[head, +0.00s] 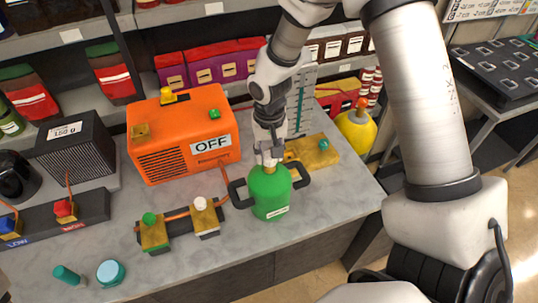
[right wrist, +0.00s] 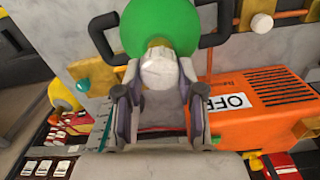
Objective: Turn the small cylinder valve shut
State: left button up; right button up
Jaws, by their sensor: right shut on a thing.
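A small green cylinder (head: 270,195) with dark side handles stands upright on the grey bench, and its green body shows at the top of the right wrist view (right wrist: 160,25). A pale valve knob (right wrist: 158,74) sits on the cylinder's brass neck (right wrist: 158,44). My right gripper (head: 268,157) comes down from above, with its two fingers on either side of the knob, shut on it. In the head view the fingers mostly hide the knob. I cannot tell how far the valve is turned. My left gripper is not in view.
An orange pump (head: 183,137) reading OFF stands behind left. A brass valve block with a green knob (head: 149,218) and one with a white knob (head: 200,204) lie left of the cylinder. A yellow cylinder (head: 358,132) stands behind right. The bench's front right is clear.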

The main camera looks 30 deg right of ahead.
jog(key=m+b, duration=0.2)
jog(key=m, duration=0.3)
jog(key=shift+m+b, duration=0.3)
jog(key=shift+b, duration=0.05)
jog(key=shift+m+b, duration=0.5)
jog(key=shift+m, duration=0.7)
jog(key=shift+r+m+b, duration=0.1)
jog(key=shift+m+b, duration=0.35)
jog(key=shift+m, duration=0.75)
jog(key=o, duration=1.2)
jog(key=shift+c, duration=0.2)
jog(key=shift+s+a, duration=0.1)
